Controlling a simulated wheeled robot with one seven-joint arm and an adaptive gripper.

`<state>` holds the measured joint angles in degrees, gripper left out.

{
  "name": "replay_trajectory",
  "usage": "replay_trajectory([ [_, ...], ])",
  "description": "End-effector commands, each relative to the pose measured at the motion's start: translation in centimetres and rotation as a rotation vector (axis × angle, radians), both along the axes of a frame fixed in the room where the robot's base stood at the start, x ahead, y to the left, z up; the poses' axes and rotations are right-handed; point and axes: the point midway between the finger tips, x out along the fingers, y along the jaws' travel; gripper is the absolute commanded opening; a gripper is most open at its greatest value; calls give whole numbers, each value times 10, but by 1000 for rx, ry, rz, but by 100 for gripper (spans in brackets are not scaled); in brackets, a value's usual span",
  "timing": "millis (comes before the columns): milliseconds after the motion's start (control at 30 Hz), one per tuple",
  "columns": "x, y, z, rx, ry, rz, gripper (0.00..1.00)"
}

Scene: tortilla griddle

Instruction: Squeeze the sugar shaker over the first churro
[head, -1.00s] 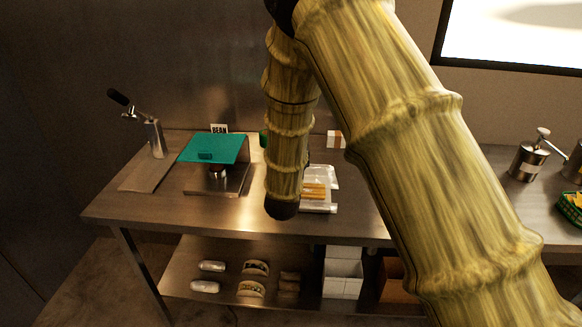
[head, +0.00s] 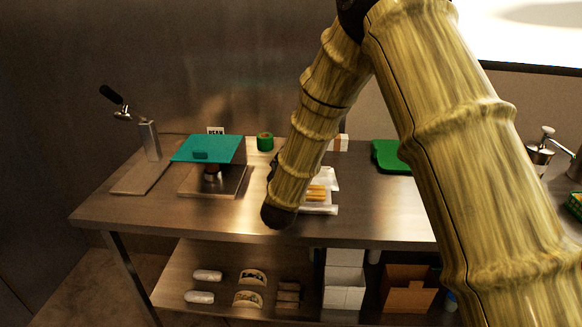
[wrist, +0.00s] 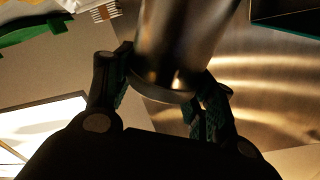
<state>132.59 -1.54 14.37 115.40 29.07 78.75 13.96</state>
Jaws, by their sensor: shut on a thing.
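In the wrist view my gripper (wrist: 165,92) is shut on a shiny metal cylinder, the sugar shaker (wrist: 180,45). Its upper part is cut off by the frame edge. In the head view my arm hides both the gripper and the shaker. The churros (head: 317,192) are golden sticks on a white tray (head: 322,210), partly behind my arm. Striped golden pieces, apparently the churros (wrist: 104,11), also show at the top left of the wrist view, apart from the shaker. I cannot tell the first churro from the others.
A teal-lidded press (head: 207,150) and a lever tool (head: 150,140) stand at the table's left. A green roll (head: 265,141) is at the back, a green board (head: 388,156) to the right. Metal dispensers (head: 540,152) stand at far right. The steel tabletop (head: 400,215) is bare in front.

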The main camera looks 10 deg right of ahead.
Motion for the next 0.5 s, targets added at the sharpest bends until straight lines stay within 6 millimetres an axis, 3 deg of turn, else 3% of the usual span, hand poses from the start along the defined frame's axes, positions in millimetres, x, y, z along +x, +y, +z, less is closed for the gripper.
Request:
replay_trajectory([
  [500, 0, 1, -18, 510, -165, -3, 0],
])
